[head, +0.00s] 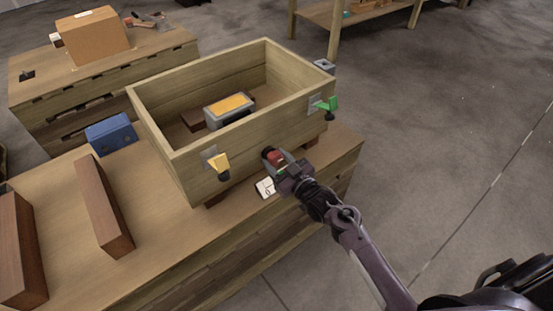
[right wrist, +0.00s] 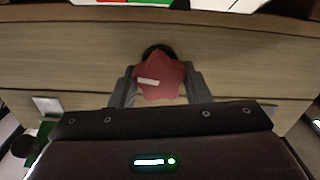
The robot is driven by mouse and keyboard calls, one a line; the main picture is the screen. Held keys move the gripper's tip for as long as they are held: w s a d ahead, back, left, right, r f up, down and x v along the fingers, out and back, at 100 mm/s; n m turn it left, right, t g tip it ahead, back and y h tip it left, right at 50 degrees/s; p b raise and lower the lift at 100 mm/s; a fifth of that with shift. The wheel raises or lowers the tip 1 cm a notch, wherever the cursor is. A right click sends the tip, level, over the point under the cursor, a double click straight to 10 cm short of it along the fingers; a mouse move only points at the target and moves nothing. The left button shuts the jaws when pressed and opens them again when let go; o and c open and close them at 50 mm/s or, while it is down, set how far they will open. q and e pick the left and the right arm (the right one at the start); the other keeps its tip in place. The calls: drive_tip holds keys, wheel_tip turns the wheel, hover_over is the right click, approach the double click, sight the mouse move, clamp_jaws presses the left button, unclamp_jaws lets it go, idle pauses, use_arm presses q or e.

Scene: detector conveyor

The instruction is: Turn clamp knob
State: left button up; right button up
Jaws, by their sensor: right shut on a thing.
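A red clamp knob (right wrist: 162,82), star-shaped with a white mark, sits on the front wall of a wooden box (head: 262,147). In the right wrist view it lies between the two grey fingers of my right gripper (right wrist: 160,88). The fingers are shut on the knob from both sides. In the head view the knob (head: 275,157) shows as a small red patch at the tip of my right gripper (head: 277,160), partly covered by it. My left gripper is not in view.
A yellow clamp (head: 220,164) and a green clamp (head: 328,104) are on the same wall. A white card (head: 265,187) lies below the knob. Inside the box is a grey device with a yellow top (head: 230,105). A blue case (head: 111,134) and brown beams (head: 103,208) lie left.

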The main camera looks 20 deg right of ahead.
drive_tip(key=o, duration=1)
drive_tip(key=shift+s+d, duration=0.1)
drive_tip(key=shift+s, duration=0.2)
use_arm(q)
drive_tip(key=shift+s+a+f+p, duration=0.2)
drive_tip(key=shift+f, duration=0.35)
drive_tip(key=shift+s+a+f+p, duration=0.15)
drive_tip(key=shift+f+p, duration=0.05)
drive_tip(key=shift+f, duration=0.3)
use_arm(e)
drive_tip(key=v, duration=0.7)
drive_tip(key=shift+s, duration=0.1)
